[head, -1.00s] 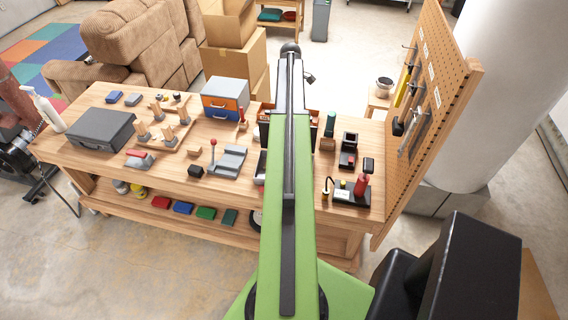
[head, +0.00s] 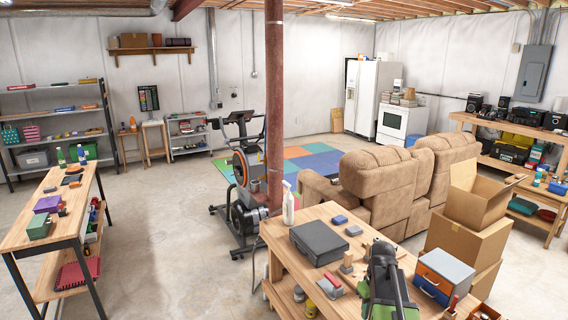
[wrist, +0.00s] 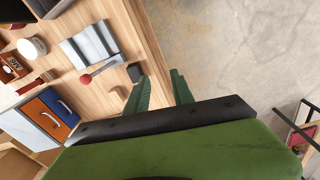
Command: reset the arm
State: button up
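My arm (head: 385,285), green and black, rises at the bottom of the head view in front of the wooden workbench (head: 290,262). In the wrist view my gripper (wrist: 160,92) shows two dark green fingers standing apart, with nothing seen between them. The fingers are near the bench's edge in that view, with the floor to the right. In the head view the fingertips cannot be made out.
The bench holds a grey case (head: 318,243) and a blue-orange drawer box (head: 443,277). A grey block with a red-knobbed lever (wrist: 91,47) lies near my fingers. Cardboard boxes (head: 465,245) and a recliner (head: 375,190) stand behind. Open floor (head: 165,250) lies left.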

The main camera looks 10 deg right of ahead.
jog(key=s+a+m, duration=0.1)
jog(key=s+a, duration=0.2)
jog(key=a, duration=2)
notch_tip(320, 180, down, 5)
jog(key=s+a+b, duration=0.1)
jog(key=s+b, duration=0.1)
jog(key=b, duration=0.3)
jog(key=shift+s+a+f+m+g, duration=0.15)
jog(key=shift+a+m+g, duration=0.15)
jog(key=shift+a+m, duration=0.1)
